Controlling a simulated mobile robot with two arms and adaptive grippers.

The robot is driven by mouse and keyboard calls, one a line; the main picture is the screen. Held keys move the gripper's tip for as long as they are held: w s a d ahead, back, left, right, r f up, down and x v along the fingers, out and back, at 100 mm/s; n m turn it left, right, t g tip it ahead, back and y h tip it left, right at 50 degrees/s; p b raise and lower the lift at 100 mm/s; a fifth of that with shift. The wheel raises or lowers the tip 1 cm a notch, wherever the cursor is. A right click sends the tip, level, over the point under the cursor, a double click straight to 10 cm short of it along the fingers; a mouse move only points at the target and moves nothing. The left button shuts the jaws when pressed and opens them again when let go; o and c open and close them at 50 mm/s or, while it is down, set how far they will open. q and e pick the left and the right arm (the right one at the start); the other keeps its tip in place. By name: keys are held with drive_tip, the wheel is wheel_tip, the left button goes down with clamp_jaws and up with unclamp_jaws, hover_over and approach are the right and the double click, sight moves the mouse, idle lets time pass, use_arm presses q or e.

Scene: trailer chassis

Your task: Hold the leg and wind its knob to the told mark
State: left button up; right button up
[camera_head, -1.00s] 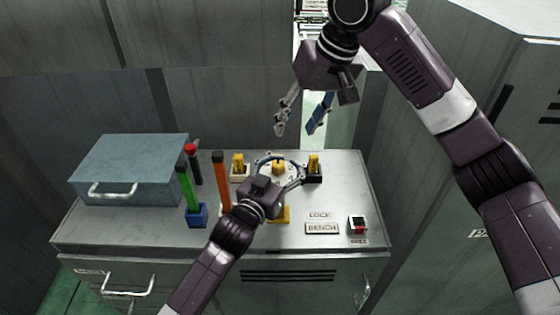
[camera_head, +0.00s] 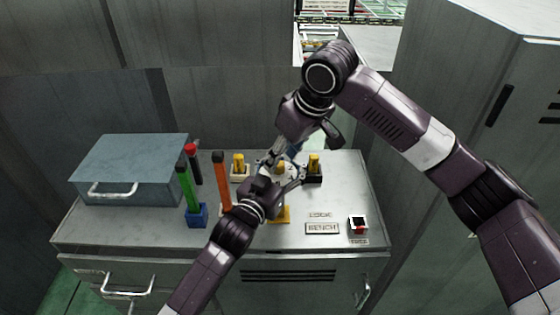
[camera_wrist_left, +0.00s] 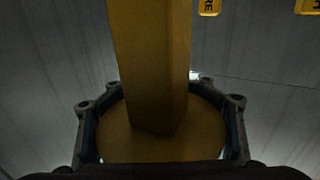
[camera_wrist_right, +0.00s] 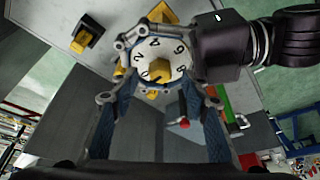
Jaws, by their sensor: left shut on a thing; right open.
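My left gripper (camera_head: 280,174) is shut on the leg, a yellow post (camera_wrist_left: 150,60) with a wider round yellow part, its fingers curved around it. At the leg's top is a white dial (camera_wrist_right: 176,58) with black numerals, among them 2, 4 and 6, seen in the right wrist view. A yellow knob (camera_wrist_right: 155,76) is at the dial's middle and also shows in the head view (camera_head: 281,167). I cannot tell which mark it points to. My right gripper (camera_wrist_right: 155,98) is open above the leg, its blue-padded fingers spread on either side of the knob, with no clear contact.
Yellow pieces stand in a white block (camera_head: 240,177) and a black block (camera_head: 314,177) behind the leg. Green (camera_head: 186,188), orange (camera_head: 221,180) and dark red-topped (camera_head: 195,165) posts stand left, near a blue-grey box (camera_head: 130,165). A small red-fronted unit (camera_head: 358,222) sits right.

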drive_tip(key=shift+x, duration=1.25)
drive_tip(key=c, duration=1.1)
